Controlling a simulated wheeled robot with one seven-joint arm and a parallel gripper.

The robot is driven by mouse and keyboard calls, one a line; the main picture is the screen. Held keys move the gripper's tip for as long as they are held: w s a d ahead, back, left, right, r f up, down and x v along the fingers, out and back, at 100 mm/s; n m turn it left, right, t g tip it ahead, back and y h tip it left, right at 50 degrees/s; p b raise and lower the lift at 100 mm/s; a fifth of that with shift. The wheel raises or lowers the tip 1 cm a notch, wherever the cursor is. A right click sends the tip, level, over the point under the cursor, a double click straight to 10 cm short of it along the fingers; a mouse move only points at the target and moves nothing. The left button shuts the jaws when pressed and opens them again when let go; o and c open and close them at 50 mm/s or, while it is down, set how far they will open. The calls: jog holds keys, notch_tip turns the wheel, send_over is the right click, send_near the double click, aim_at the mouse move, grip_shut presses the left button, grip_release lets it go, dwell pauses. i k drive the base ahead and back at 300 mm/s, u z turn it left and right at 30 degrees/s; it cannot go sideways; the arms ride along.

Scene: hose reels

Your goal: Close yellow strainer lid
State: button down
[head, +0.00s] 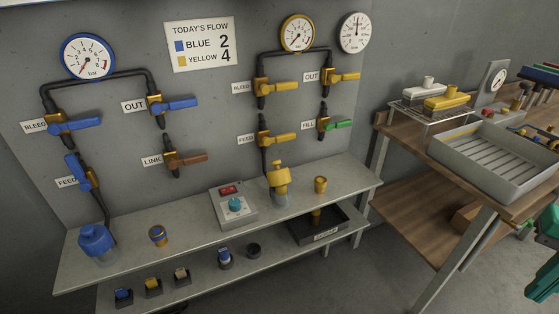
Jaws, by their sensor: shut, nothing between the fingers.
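The yellow strainer (279,182) stands on the upper shelf below the yellow pipework, to the right of centre. It has a clear bowl at the bottom and a yellow top. Its lid seems to be tilted up above the bowl, but the view is too small to be sure of its angle. The blue strainer (96,240) stands at the shelf's left end, with its blue lid down on the clear bowl. I do not see my gripper's fingers; only green parts, perhaps of my arm, show at the right edge.
A dark tray (336,236) and several small parts sit below. Valve handles project above. A workbench (411,141) with a grey tray (461,156) stands right.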

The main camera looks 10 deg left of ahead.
aim_at(277, 177)
jog(key=u, duration=0.05)
jog(key=i, duration=1)
jog(key=z, duration=0.05)
